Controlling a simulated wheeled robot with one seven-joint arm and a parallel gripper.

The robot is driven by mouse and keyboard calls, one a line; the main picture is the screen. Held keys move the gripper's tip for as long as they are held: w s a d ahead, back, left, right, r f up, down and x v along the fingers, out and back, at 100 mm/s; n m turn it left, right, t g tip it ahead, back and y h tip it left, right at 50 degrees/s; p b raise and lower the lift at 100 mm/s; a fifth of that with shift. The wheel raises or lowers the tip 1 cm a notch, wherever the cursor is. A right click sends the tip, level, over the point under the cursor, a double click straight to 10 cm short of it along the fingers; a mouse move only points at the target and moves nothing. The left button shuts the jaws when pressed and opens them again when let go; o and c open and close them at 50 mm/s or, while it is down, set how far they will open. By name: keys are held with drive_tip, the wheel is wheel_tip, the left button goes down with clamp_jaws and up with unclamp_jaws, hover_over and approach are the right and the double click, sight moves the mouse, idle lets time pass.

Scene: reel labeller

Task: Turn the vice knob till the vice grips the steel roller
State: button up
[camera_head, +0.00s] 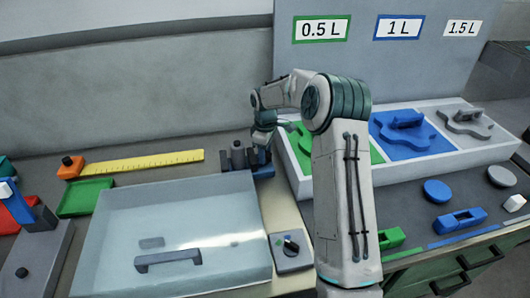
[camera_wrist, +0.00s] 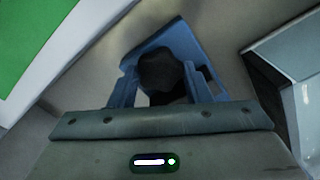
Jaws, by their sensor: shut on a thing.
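The vice (camera_head: 263,172) stands at the back of the bench, right behind the clear-lidded box; its blue body also shows in the wrist view (camera_wrist: 192,42). My gripper (camera_head: 263,150) reaches down over it from the right. In the wrist view my gripper's fingers (camera_wrist: 166,88) are on either side of the dark round vice knob (camera_wrist: 162,68) and shut on it. A dark grey upright cylinder (camera_head: 238,148), which looks like the steel roller, stands at the vice's left side. My gripper hides part of the vice, and I cannot tell whether the jaws touch the roller.
The large clear-lidded box (camera_head: 180,225) with a handle fills the bench in front. A small knob panel (camera_head: 290,250) lies right of it. A white tray (camera_head: 465,158) with green, blue and grey compartments stands close on the right. A yellow ruler (camera_head: 145,162) lies at the back left.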

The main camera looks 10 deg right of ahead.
drive_tip(key=o, duration=1)
wheel_tip(320, 180, up, 14)
drive_tip(key=shift+f+b, duration=0.1)
drive_tip(key=shift+b, duration=0.55)
